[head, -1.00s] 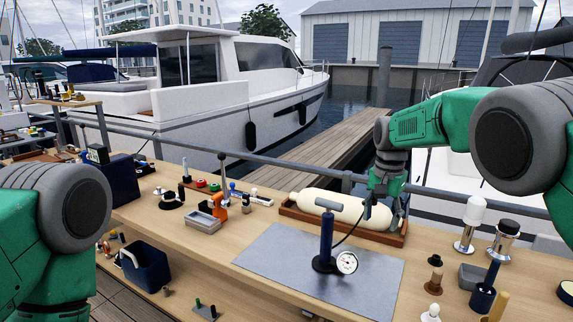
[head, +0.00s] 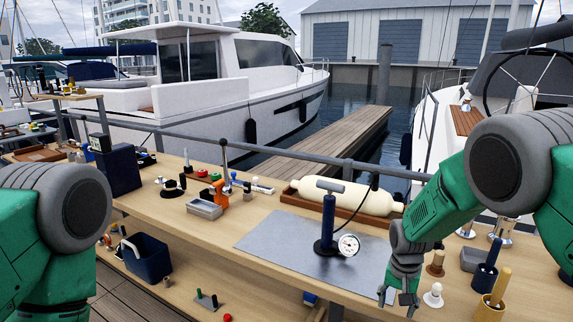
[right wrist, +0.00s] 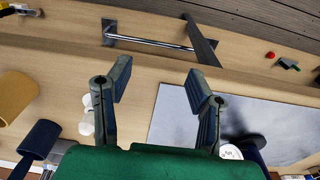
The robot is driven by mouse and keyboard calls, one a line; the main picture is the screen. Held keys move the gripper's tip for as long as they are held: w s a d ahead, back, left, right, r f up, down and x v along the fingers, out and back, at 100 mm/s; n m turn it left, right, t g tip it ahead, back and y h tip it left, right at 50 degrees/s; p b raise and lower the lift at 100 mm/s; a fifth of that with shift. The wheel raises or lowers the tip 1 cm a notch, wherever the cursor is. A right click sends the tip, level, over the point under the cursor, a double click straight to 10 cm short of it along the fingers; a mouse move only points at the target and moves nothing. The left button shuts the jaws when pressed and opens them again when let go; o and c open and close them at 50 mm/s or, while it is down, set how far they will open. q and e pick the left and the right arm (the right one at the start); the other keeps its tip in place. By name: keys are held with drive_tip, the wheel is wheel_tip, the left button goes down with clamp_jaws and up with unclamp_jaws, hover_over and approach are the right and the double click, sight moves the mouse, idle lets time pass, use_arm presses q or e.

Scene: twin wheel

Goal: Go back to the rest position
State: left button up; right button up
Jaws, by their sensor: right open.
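My right gripper (head: 402,300) hangs at the front edge of the bench, just right of the grey mat (head: 265,243). Its fingers are apart with nothing between them, and the right wrist view shows them spread (right wrist: 160,90) above the wood. My left arm enters at the left of the head view, but its gripper is out of sight. A dark blue hand pump (head: 328,225) with a round gauge (head: 348,244) stands upright on the mat, apart from my right gripper. The gauge is partly hidden in the right wrist view.
A cream cylinder (head: 345,196) lies in a wooden tray at the back. A white knob-shaped piece (head: 433,296) and blue (head: 484,278) and yellow (head: 492,308) cups stand close right of my gripper. A blue bin (head: 146,257) sits on the lower shelf. A rail runs behind the bench.

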drive_tip(key=s+d+f+n+b, duration=0.25)
drive_tip(key=s+f+b, duration=0.35)
drive_tip(key=s+f, duration=1.4)
use_arm(q)
wheel_tip(320, 180, down, 11)
drive_tip(key=b, duration=0.3)
drive_tip(key=shift+a+b, duration=0.15)
drive_tip(key=shift+b, duration=0.2)
use_arm(e)
drive_tip(key=s+a+n, duration=0.1)
drive_tip(key=s+n, duration=0.3)
drive_tip(key=s, duration=1.5)
drive_tip(key=shift+a, duration=0.25)
use_arm(q)
drive_tip(key=shift+r, duration=0.1)
use_arm(e)
drive_tip(key=shift+f, duration=0.1)
